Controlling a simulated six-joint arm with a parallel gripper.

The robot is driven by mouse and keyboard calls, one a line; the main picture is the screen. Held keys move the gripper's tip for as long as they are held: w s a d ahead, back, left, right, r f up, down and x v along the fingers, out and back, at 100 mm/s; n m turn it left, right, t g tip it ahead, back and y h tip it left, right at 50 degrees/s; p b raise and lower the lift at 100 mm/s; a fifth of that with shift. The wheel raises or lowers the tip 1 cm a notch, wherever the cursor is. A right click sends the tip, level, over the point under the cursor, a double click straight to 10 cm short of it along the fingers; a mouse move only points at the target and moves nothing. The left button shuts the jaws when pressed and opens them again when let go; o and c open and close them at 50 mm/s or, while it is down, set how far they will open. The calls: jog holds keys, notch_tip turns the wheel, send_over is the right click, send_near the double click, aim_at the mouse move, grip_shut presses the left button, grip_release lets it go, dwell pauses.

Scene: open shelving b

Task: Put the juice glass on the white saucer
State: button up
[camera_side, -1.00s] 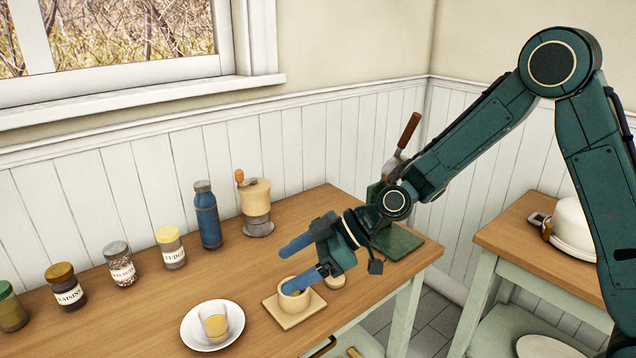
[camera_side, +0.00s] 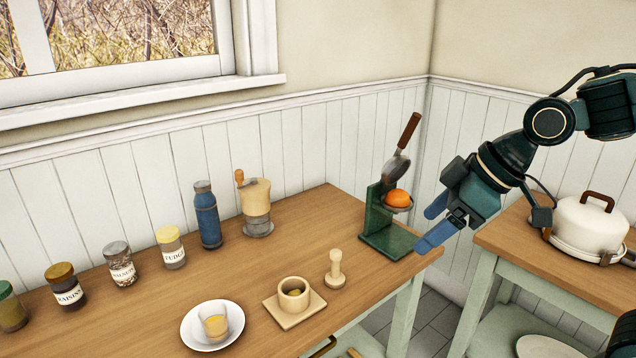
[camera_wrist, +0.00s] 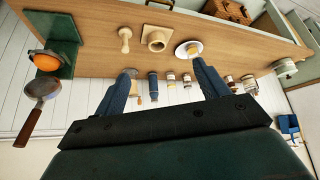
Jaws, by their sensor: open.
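The juice glass (camera_side: 214,322), partly filled with orange-yellow juice, stands on the white saucer (camera_side: 188,333) at the front of the wooden table. Both also show in the wrist view, the glass (camera_wrist: 193,48) on the saucer (camera_wrist: 179,50). My gripper (camera_side: 428,230) is open and empty, in the air at the right end of the table, well away from the glass. In the wrist view its two blue fingers are spread wide with nothing held between them.
A square board with a beige cup (camera_side: 294,294) and a wooden tamper (camera_side: 335,270) stand right of the saucer. A green press (camera_side: 385,225) holding an orange stands near my gripper. Jars, a blue bottle (camera_side: 207,216) and a grinder (camera_side: 256,207) line the back. A white pot (camera_side: 585,225) sits on the right table.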

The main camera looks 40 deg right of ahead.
jog(key=s+d+r+m+h, duration=0.1)
jog(key=s+d+m, duration=0.4)
jog(key=s, duration=0.6)
jog(key=shift+s+d+m+h, duration=0.3)
jog(key=shift+d+h, duration=0.3)
jog(key=shift+h, duration=0.2)
